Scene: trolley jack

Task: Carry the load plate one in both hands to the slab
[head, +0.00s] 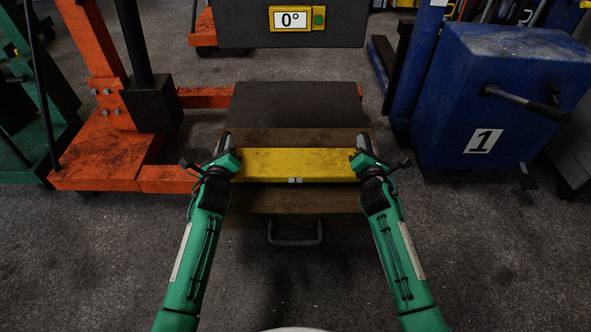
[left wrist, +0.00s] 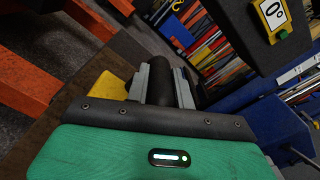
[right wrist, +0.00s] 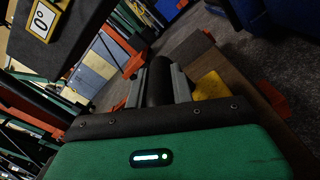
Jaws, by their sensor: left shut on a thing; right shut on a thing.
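The load plate one (head: 295,163) is a long yellow bar with a small white mark on its front edge. It lies level across the middle of the head view; I cannot tell whether it touches the brown board beneath. My left gripper (head: 227,148) is at its left end and my right gripper (head: 364,148) at its right end. The left wrist view shows left fingers (left wrist: 162,85) shut on a black grip; the right wrist view shows right fingers (right wrist: 159,83) likewise. A dark grey flat surface (head: 297,103), perhaps the slab, lies just beyond the plate.
A brown board (head: 297,201) with a metal handle (head: 295,240) in front lies under the plate. An orange jack frame (head: 100,155) stands left, a blue cabinet marked 1 (head: 505,95) right. A dark panel with a 0° display (head: 297,19) is at the back.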

